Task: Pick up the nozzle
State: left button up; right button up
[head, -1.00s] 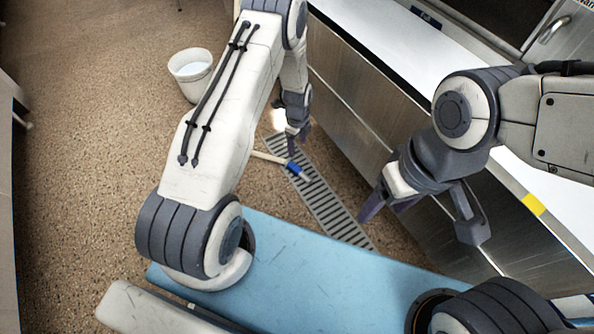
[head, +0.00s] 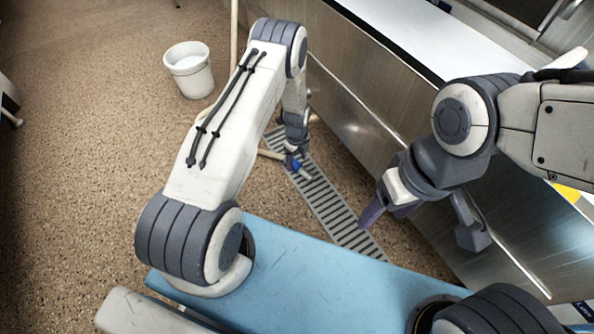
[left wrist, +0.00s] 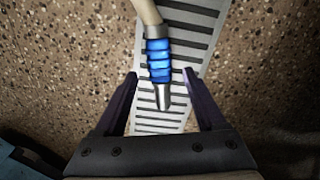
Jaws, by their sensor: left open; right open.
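The nozzle (left wrist: 159,62) has a blue ribbed grip and a metal tip, and joins a pale hose (left wrist: 146,12). It lies over the floor drain grate, and its blue part also shows in the head view (head: 293,165), partly hidden by my gripper. My left gripper (left wrist: 155,78) is open, with its fingers on either side of the nozzle's lower part and metal tip. They look apart from it; the height between them is hard to tell. In the head view my left gripper (head: 295,157) points down at the grate. My right gripper (head: 385,210) is open and empty, away from the nozzle.
The slotted grate (head: 335,208) runs across the speckled floor. A metal counter (head: 375,125) stands close on the right. A white bucket (head: 190,70) stands at the upper left. Open floor (head: 90,150) lies to the left.

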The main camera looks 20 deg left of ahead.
pick_arm(q)
notch_tip(320, 180, down, 2)
jog(key=shift+f+b, duration=0.1)
jog(key=shift+b, duration=0.25)
grip_shut()
jog(key=shift+r, duration=0.2)
